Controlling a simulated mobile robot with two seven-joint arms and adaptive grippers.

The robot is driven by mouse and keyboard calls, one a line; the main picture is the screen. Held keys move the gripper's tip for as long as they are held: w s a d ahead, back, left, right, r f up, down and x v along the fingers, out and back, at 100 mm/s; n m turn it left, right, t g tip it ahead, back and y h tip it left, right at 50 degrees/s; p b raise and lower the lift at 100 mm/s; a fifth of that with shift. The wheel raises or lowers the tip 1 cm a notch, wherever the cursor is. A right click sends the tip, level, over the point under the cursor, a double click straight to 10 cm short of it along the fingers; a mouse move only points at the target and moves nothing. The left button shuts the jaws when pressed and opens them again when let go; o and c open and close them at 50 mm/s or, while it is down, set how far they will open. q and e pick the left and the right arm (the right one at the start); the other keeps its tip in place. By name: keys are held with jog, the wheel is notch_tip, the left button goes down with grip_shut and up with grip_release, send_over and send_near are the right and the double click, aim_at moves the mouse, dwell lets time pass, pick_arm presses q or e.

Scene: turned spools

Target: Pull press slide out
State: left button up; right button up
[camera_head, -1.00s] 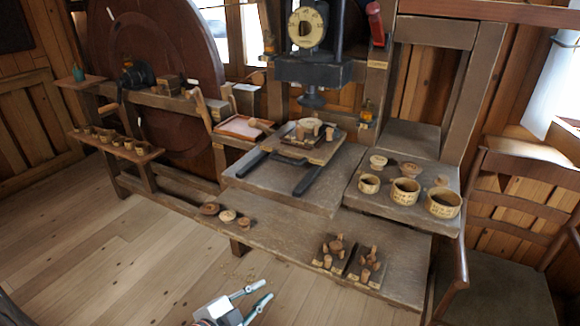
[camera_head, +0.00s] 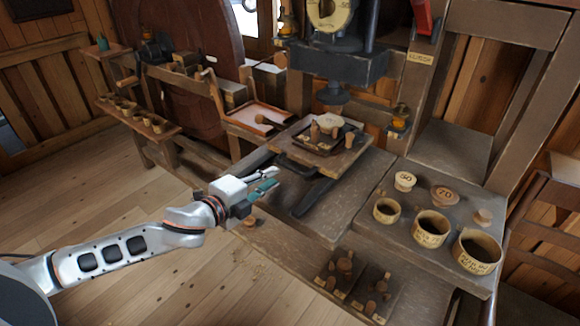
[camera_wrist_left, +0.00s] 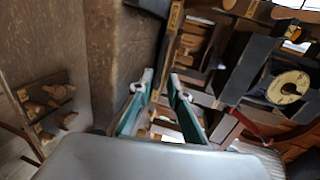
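The press slide (camera_head: 345,159) is a wooden board with a dark frame, several wooden pegs and a pale disc on top. It sits on the press bed below the dark press head (camera_head: 338,68). A dark handle (camera_head: 292,166) shows at its front left edge, and dark rails (camera_head: 313,196) stick out in front. My left gripper (camera_head: 276,178) comes in from the left, just left of the handle and rails in the picture, with no contact visible. Its fingers are apart and empty. They also show in the left wrist view (camera_wrist_left: 161,88). My right gripper is not seen.
Wooden cups (camera_head: 431,228) and round weights stand on the right-hand platform (camera_head: 372,228). Two small peg boards (camera_head: 370,291) lie on the lower bench. A red-lined tray (camera_head: 258,118) stands behind my left gripper. A chair (camera_head: 545,235) is at the right.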

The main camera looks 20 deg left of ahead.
aim_at(289, 168)
pick_arm(q)
jog(key=x, duration=0.7)
grip_shut()
